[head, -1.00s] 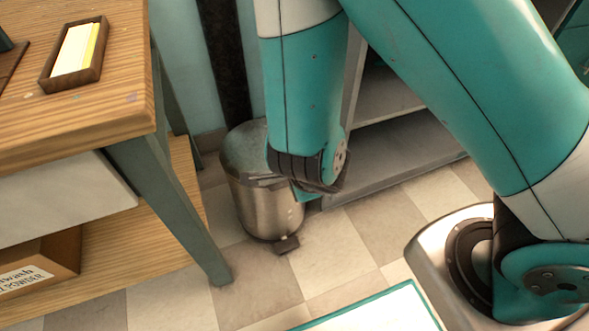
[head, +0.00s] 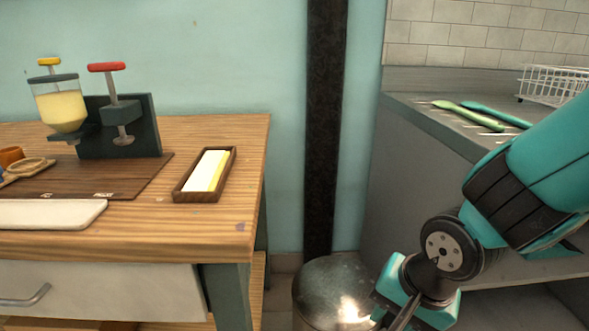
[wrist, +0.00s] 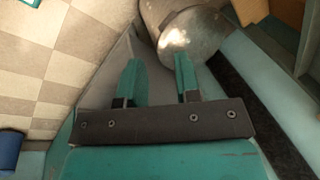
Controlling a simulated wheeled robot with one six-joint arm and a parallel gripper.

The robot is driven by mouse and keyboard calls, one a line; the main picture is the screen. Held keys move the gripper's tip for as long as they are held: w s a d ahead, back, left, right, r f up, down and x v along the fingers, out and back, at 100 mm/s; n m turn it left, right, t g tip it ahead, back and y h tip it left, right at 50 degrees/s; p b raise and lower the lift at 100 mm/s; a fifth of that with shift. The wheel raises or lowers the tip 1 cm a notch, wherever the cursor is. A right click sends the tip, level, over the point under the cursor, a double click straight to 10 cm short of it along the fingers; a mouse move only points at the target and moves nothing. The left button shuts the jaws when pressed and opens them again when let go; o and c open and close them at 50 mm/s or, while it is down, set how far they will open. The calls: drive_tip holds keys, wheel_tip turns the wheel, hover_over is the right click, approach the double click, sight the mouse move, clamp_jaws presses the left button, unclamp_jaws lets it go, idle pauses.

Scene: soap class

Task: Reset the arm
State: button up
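My gripper (wrist: 157,62) shows in the wrist view with its two teal fingers spread apart and nothing between them. It points toward the lidded metal bin (wrist: 185,40), whose round lid lies beyond the fingertips. In the head view my gripper is low at the right of centre, partly cut off by the bottom edge. The bin (head: 330,290) stands on the floor just left of it there. I cannot tell how far the gripper is from the lid.
A wooden table (head: 210,230) at the left holds a small tray with white and yellow cards (head: 206,172) and a dispenser stand (head: 120,125). A grey counter (head: 420,125) at the right carries green and teal utensils (head: 480,115) and a white wire rack (head: 553,85). A dark post (head: 325,120) stands between.

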drive_tip(key=s+r+n+g+y+p, duration=0.2)
drive_tip(key=s+r+n, duration=0.7)
drive_tip(key=r+n, duration=0.45)
wheel_tip(320, 180, up, 26)
drive_tip(key=p, duration=2.5)
drive_tip(key=shift+d+f+p, duration=0.2)
drive_tip(key=shift+d+p, duration=0.15)
drive_tip(key=shift+w, duration=0.1)
